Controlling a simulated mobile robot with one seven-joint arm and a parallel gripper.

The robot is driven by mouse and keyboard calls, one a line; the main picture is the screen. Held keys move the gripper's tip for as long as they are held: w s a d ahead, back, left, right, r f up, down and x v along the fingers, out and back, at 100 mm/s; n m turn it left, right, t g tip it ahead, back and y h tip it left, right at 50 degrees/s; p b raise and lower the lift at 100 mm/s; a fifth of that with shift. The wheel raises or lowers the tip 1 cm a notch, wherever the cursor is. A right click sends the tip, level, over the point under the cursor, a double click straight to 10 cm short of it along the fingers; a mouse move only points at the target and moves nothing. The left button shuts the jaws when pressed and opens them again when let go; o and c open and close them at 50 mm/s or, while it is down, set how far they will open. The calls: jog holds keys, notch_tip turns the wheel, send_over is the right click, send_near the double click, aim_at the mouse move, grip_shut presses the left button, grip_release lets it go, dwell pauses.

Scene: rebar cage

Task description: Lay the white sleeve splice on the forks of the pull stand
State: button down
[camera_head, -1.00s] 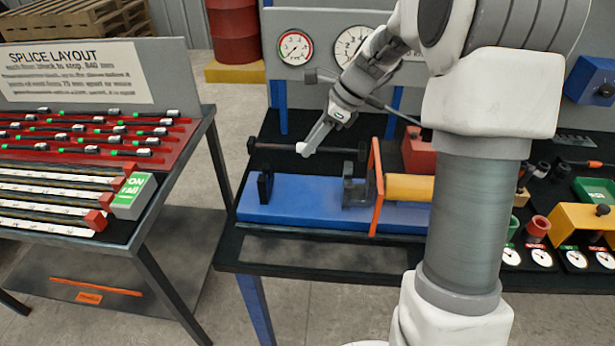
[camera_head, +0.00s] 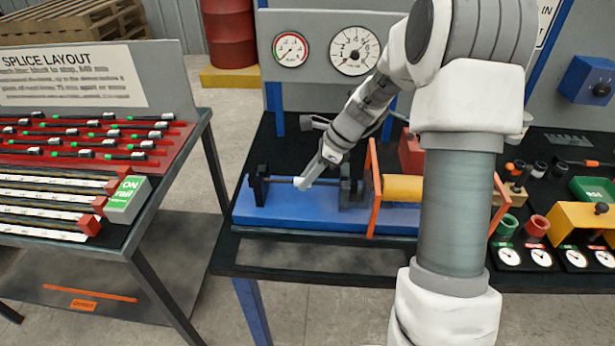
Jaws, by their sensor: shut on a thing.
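The splice is a thin dark bar (camera_head: 280,181) with dark thicker ends. My gripper (camera_head: 303,182) is shut on its middle, where a small pale patch, perhaps the white sleeve, shows at the fingertips. The pull stand (camera_head: 275,216) is a long blue base on the black bench. Its left dark fork (camera_head: 262,190) and its right dark fork (camera_head: 347,190) stand upright on the base. The bar lies level between them, its ends at the fork tops. I cannot tell whether it touches the forks.
An orange guard frame (camera_head: 373,190) and a yellow cylinder (camera_head: 402,188) stand just right of the right fork. Gauges (camera_head: 353,50) are on the panel behind. A rack of several splices (camera_head: 90,140) stands on the left table, with a floor gap between.

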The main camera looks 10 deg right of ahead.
jog(key=c, duration=0.7)
grip_release()
